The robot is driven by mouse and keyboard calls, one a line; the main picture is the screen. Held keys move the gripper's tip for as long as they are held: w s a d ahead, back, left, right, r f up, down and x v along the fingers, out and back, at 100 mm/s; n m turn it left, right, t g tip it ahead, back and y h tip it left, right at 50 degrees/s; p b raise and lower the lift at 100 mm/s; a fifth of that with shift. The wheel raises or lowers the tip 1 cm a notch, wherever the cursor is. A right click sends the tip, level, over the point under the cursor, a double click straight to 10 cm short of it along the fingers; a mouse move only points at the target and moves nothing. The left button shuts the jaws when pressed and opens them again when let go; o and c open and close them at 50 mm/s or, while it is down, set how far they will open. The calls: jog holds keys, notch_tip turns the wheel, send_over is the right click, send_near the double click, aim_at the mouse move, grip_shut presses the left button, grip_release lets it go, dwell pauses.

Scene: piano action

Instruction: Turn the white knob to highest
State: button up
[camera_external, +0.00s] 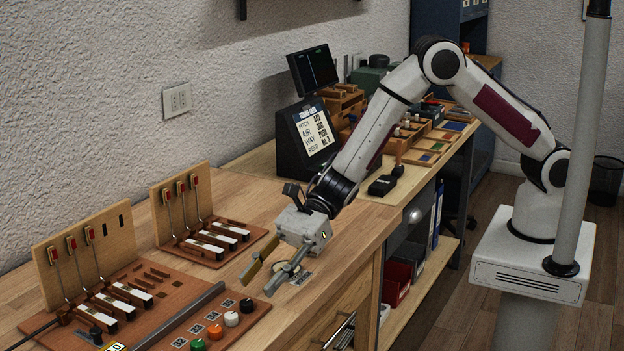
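The white knob (231,319) stands in a diagonal row of knobs on the brown board at the front of the workbench. An orange knob (214,331) is on one side of it and a black knob (246,305) on the other. Its pointer mark is too small to read. My gripper (257,286) is above the bench, up and to the right of the white knob in the picture. Its two fingers are spread apart with nothing between them. It does not touch the knobs.
A green knob (198,345) ends the row, partly cut off. A dark rail (180,318) runs beside the knobs. A piano action model (75,270) stands left, another (190,210) farther back. A display sign (307,138) stands behind my arm. Bare wood lies right of the board.

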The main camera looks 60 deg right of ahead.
jog(key=shift+v, duration=1.75)
jog(key=shift+a, duration=0.1)
jog(key=shift+w+a+r+n+g+y, duration=0.1)
jog(key=shift+w+a+n+g+y, duration=0.05)
jog(key=shift+w+a+n+g, duration=0.35)
jog(key=shift+w+a+r+n+g+y, duration=0.1)
jog(key=shift+w+a+n+g+y, duration=0.15)
jog(key=shift+a, duration=0.3)
jog(key=shift+w+a+n+g, duration=0.35)
jog(key=shift+a+n+g, duration=0.1)
jog(key=shift+a+g, duration=0.15)
jog(key=shift+w+a+f+n+g+h, duration=0.3)
jog(key=shift+w+f+n+g, duration=0.25)
jog(key=shift+n+g, duration=0.2)
jog(key=shift+w+f+n+g, duration=0.25)
jog(key=shift+f+n+g, duration=0.15)
jog(key=shift+g, duration=0.2)
jog(key=shift+f+h, duration=0.1)
jog(key=shift+h, duration=0.2)
